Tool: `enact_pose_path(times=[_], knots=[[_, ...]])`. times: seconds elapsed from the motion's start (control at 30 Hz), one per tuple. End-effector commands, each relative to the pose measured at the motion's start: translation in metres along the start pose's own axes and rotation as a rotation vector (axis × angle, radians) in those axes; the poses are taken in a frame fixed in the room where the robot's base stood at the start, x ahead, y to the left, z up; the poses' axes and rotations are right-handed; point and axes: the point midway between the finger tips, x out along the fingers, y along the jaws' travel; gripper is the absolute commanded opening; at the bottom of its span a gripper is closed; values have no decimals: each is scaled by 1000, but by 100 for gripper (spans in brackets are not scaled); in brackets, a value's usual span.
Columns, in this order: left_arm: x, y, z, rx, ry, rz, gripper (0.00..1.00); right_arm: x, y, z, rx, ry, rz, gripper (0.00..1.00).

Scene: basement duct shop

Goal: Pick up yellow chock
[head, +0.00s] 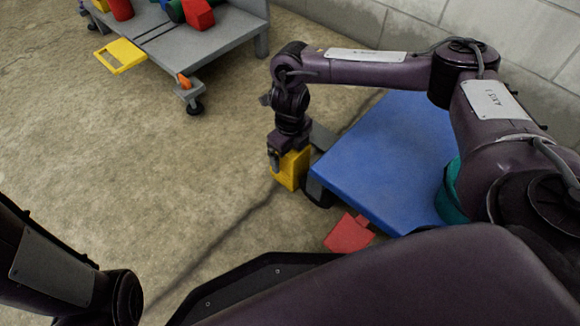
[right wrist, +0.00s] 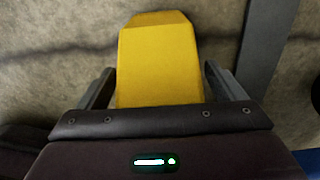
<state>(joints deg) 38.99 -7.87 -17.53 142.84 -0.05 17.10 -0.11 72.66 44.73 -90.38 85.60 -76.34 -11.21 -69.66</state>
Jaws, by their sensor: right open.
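The yellow chock (head: 291,170) sits on the concrete floor beside the left end of the blue platform. It also shows in the right wrist view (right wrist: 159,60), between the two fingers. My right gripper (head: 281,160) reaches down over it, with one finger on each side. In the right wrist view the gripper (right wrist: 160,88) is open, with a narrow gap visible at the chock's sides. The chock's near end is hidden behind the gripper body. My left arm shows at the lower left of the head view, but its gripper is out of view.
The blue platform (head: 385,150) stands right of the chock. A red block (head: 349,234) lies by its near edge, and a teal round thing (head: 449,193) is at its right. A grey cart (head: 205,45) with several coloured items stands at the upper left. Floor left of the chock is clear.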

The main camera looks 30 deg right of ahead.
Motion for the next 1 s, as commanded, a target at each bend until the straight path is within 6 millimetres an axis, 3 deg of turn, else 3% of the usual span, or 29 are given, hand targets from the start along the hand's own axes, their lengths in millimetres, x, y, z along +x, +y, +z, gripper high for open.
enact_pose_path(times=[0.13, 0.7, 1.0], knots=[[1, 0, 1, 0, -1, 1, 36, -2, 0, 0, 0, 0, 0, 89], [1, 0, 1, 0, -1, 0, 36, -2, 0, 0, 0, 0, 0, 14], [3, 0, 2, 0, -2, 0, 36, -4, 0, 0, 0, -1, 0, 13]])
